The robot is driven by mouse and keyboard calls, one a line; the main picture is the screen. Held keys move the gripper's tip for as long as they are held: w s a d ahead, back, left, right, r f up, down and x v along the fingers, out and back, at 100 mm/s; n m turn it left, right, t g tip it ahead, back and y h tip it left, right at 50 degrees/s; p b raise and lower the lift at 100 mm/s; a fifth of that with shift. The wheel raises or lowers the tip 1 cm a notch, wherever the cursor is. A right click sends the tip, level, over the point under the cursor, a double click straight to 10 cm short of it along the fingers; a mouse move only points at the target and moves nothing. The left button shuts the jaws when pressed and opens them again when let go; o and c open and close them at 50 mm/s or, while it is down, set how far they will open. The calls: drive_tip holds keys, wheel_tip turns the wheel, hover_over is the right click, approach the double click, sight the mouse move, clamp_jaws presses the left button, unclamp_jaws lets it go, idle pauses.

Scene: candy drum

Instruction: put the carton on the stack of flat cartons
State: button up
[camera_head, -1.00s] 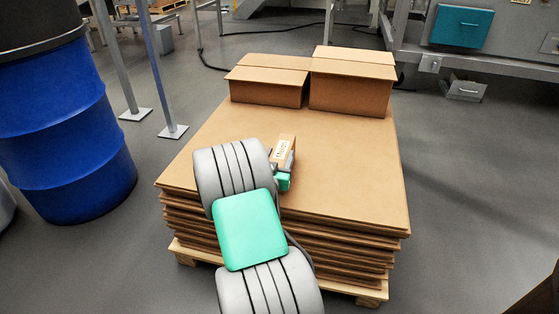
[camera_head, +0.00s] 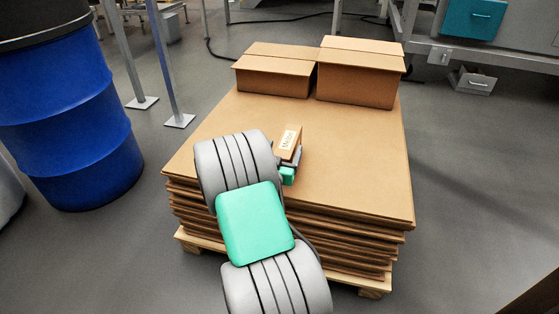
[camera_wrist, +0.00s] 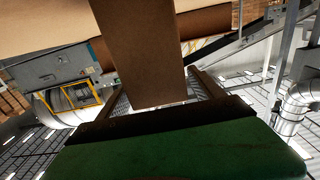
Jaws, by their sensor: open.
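The small brown carton (camera_head: 288,141) with a white label stands on or just over the top of the stack of flat cartons (camera_head: 360,170), near its middle; contact with the stack is hidden. My gripper (camera_head: 291,163) is at the near side of the carton, open, partly hidden by my arm. In the wrist view the plain brown side of the carton (camera_wrist: 140,50) rises ahead of the gripper (camera_wrist: 155,95), with a finger on each side of it. I cannot tell whether the fingers touch it.
Two larger brown boxes (camera_head: 273,75) and (camera_head: 355,85) stand at the back of the stack. The stack lies on a wooden pallet (camera_head: 370,287). A blue drum (camera_head: 65,125) and metal posts (camera_head: 163,70) stand to the left. The right part of the stack top is clear.

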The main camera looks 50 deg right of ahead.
drive_tip(key=v, duration=1)
drive_tip(key=w+a+f+n+g+y, duration=0.1)
drive_tip(key=w+a+f+g+y, duration=0.15)
drive_tip(key=a+y, duration=0.4)
drive_tip(key=w+a+f+n+g+y, duration=0.15)
drive_tip(key=a+f+y, duration=0.25)
drive_tip(key=a, duration=0.5)
drive_tip(key=s+a+r+n+y, duration=0.2)
drive_tip(key=a+n, duration=0.3)
drive_tip(key=a, duration=0.5)
drive_tip(key=s+a+r+n+g+y, duration=0.1)
drive_tip(key=s+a+n+y, duration=0.3)
drive_tip(key=a, duration=0.6)
drive_tip(key=shift+s+r+n, duration=0.5)
drive_tip(key=shift+r+n, duration=0.1)
drive_tip(key=shift+n, duration=0.35)
drive_tip(key=shift+c, duration=0.2)
